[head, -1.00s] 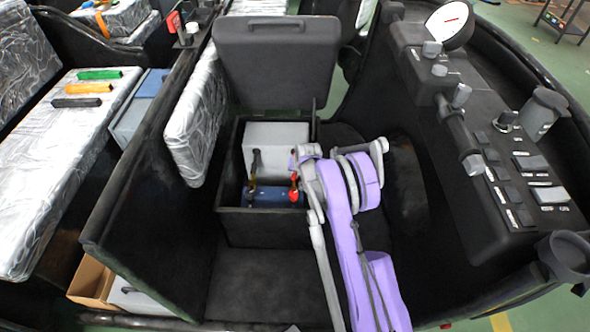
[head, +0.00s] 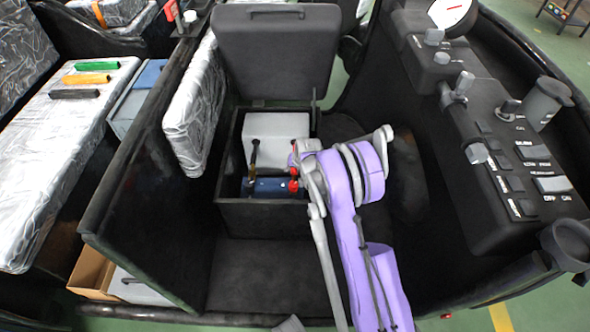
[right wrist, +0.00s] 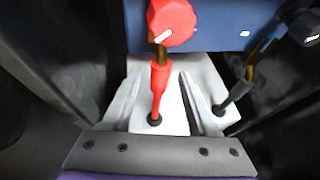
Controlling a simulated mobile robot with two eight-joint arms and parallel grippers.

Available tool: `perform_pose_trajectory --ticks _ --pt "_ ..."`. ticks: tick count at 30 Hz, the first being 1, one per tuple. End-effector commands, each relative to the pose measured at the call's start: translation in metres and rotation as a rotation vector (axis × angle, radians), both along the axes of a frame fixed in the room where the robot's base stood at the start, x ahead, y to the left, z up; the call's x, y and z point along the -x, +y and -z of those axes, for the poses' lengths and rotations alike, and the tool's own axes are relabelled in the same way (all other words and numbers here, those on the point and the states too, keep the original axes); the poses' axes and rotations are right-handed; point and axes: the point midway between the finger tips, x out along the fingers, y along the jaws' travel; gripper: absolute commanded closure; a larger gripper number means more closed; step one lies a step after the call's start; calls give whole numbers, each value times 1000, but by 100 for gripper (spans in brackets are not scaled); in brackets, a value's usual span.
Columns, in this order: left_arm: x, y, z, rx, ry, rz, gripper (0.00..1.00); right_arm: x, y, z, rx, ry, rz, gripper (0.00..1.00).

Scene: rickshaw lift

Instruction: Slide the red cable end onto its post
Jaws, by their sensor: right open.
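My right gripper (head: 297,168) reaches into the compartment's right side. In the wrist view its fingers (right wrist: 165,65) stand wide apart, with the red cable between them and nothing gripped. My left gripper is out of view.
A control console (head: 490,130) is at right, a foil-covered seat (head: 60,150) at left.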

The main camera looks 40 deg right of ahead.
Motion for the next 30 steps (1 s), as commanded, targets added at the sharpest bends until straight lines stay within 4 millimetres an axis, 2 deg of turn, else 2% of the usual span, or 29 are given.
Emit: perform_pose_trajectory --ticks 5,12,16,21,30 --pt "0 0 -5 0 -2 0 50 9 2 -22 0 -1 1 40" --pt "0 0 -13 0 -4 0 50 30 7 -67 0 -1 1 40" --pt "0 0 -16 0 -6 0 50 38 10 -85 0 0 1 40" --pt "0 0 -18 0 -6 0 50 43 11 -96 -1 1 0 40" --pt "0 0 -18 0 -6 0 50 44 12 -97 -1 1 0 40"
